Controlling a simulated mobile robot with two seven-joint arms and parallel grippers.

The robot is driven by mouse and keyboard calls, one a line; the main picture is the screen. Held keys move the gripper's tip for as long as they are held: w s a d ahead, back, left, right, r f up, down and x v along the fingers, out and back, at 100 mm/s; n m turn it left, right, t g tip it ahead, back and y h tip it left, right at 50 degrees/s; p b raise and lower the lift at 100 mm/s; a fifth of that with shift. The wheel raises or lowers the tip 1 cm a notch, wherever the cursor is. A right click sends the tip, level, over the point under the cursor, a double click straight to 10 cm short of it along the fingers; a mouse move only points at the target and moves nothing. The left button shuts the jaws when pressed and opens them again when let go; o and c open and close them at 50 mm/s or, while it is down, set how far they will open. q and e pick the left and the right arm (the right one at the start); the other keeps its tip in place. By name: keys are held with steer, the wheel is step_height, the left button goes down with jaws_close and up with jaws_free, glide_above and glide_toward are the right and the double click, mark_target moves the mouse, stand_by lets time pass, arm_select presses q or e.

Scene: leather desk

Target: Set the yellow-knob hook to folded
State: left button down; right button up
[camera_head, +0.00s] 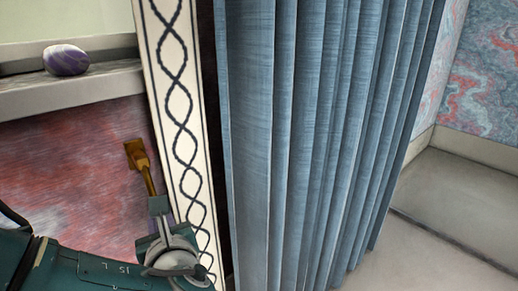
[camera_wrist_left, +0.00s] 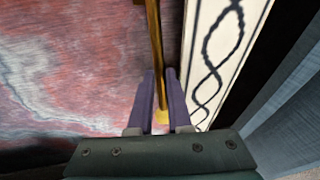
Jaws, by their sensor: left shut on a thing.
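The hook has a brown-gold mount (camera_head: 136,153) on the marbled red wall, left of the white patterned trim. Its arm (camera_head: 149,181) slopes down and slightly right from the mount to my left gripper (camera_head: 157,208). In the left wrist view the hook's arm (camera_wrist_left: 155,50) runs down between the purple fingers of my left gripper (camera_wrist_left: 157,100). The yellow knob (camera_wrist_left: 161,117) shows between the fingers near their base. The fingers are shut on the hook near its knob end. In the head view my gripper hides the knob. My right gripper is not in view.
White trim (camera_head: 182,110) with a dark wavy pattern stands close to the right of the hook. Blue curtains (camera_head: 320,130) hang beyond it. A purple and white stone (camera_head: 66,60) lies on a ledge (camera_head: 70,93) at the upper left.

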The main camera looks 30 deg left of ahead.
arm_select(q)
steer(key=y+b, duration=0.1)
steer(key=a+f+b, duration=0.1)
steer(key=b, duration=0.1)
steer(key=shift+w+a+f+t+y, duration=0.25)
steer(key=shift+t+y, duration=0.15)
steer(key=shift+w+a+r+y+b, duration=0.15)
steer(key=shift+a+y+b, duration=0.3)
steer(key=shift+b, duration=0.35)
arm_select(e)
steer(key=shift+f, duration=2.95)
arm_select(q)
steer(key=shift+t, duration=0.3)
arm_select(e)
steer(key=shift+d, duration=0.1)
arm_select(q)
steer(key=shift+m, duration=0.3)
steer(key=c, duration=0.8)
jaws_free()
steer(key=shift+a+r, duration=0.1)
steer(key=shift+c, duration=0.2)
